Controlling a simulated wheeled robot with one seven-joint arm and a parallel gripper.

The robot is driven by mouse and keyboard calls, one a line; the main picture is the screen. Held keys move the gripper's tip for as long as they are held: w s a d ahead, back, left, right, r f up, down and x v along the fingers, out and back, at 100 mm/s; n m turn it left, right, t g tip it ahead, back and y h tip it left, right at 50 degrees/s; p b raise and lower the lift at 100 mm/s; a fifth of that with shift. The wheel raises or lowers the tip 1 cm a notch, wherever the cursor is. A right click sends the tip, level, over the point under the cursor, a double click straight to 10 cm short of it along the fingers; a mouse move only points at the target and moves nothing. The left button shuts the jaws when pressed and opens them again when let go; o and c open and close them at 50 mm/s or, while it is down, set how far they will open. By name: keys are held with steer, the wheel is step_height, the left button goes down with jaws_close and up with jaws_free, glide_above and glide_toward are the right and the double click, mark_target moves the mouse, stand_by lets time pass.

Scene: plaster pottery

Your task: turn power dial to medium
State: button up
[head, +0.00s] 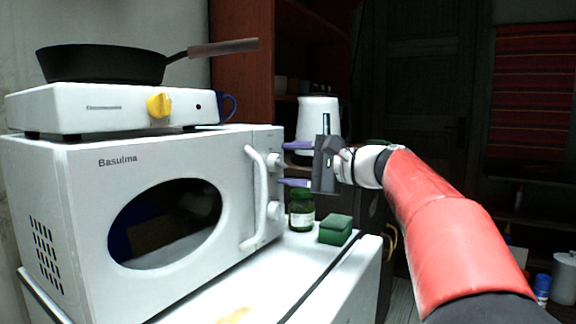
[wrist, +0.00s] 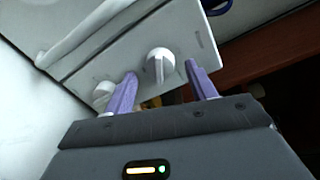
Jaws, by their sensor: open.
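A white microwave (head: 85,190) stands on a white cabinet, its right-hand panel carrying two white dials. No power marking is readable. My gripper (head: 286,164) is open and empty, its two purple fingers pointing at the panel. In the wrist view the upper dial (wrist: 160,65) appears between the fingertips, with its ridge running lengthwise between them. I cannot tell whether they touch it. The lower dial (wrist: 103,93) shows left of the left finger.
The microwave's handle (head: 256,198) stands out left of the dials. A hot plate (head: 70,112) with a yellow knob (head: 160,106) and a frying pan (head: 100,65) rests on top. A green-lidded jar (head: 301,212), green box (head: 336,230) and kettle (head: 317,110) stand nearby.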

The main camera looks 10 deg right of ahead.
steer(key=v, duration=0.6)
steer(key=shift+s+d+b, duration=0.2)
steer(key=shift+b, duration=0.1)
